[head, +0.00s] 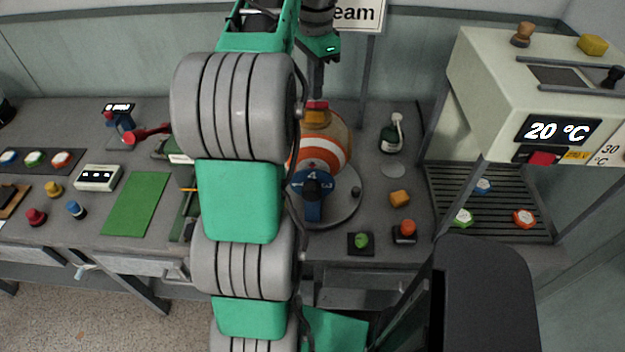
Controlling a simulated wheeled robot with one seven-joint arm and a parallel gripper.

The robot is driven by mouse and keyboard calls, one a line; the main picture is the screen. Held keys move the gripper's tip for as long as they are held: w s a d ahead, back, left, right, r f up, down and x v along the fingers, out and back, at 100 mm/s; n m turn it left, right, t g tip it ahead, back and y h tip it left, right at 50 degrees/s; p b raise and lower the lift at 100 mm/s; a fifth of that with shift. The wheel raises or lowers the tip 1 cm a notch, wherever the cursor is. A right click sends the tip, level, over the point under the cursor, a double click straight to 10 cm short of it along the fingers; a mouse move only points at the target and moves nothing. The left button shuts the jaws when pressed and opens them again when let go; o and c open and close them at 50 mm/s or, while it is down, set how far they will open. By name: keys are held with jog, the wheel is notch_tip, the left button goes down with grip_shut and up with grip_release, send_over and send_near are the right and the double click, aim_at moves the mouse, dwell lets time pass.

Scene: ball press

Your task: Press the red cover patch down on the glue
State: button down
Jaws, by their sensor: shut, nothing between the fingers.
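The ball (334,152), striped orange, white and tan, sits on a round grey base behind a blue numbered dial (312,205). My gripper (316,97) is shut and points down right over the patch. Its fingertips meet the patch in the picture, but I cannot tell whether they touch or press it. The glue is not clearly visible. My arm hides the ball's left side.
A yellow block (399,199), a green button (361,240) and a red-topped button (407,230) lie in front. A press-like cabinet (480,90) reading 20 °C stands right. A green mat (136,204) lies left.

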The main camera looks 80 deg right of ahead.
jog(key=shift+a+f+b, duration=0.2)
jog(key=shift+f+b, duration=1.2)
jog(key=shift+b, duration=0.1)
jog(key=shift+r, duration=0.1)
dwell(0.3)
notch_tip(320, 180, up, 9)
jog(key=p, duration=0.9)
